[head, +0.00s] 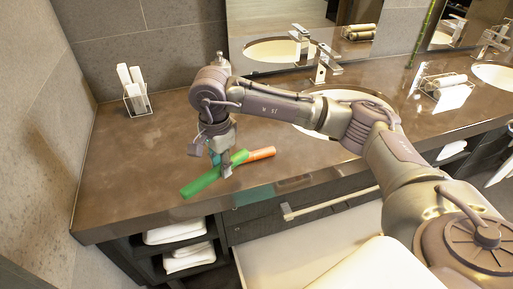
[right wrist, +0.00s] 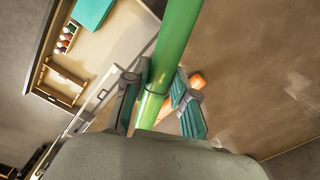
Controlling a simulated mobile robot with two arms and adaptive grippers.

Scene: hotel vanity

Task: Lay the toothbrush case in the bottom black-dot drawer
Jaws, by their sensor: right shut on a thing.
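A long green tube-shaped case (head: 203,181), which I take for the toothbrush case, is held slanting at the counter's front part. My right gripper (head: 224,166) is shut on it near its middle. In the right wrist view the case (right wrist: 176,45) runs between the two fingers (right wrist: 160,100). I cannot tell whether it still touches the counter. An open drawer with a pale inside (right wrist: 105,50) shows in the right wrist view, and a pale open space (head: 285,250) lies below the counter in the head view. No black dot is visible. My left gripper is not in view.
An orange tube (head: 261,154) lies on the counter close behind the green case. A teal box (right wrist: 93,12) and a row of small balls (right wrist: 66,40) are in the drawer. A bar handle (head: 330,203) juts below the counter edge. Folded towels (head: 180,232) fill shelves at left.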

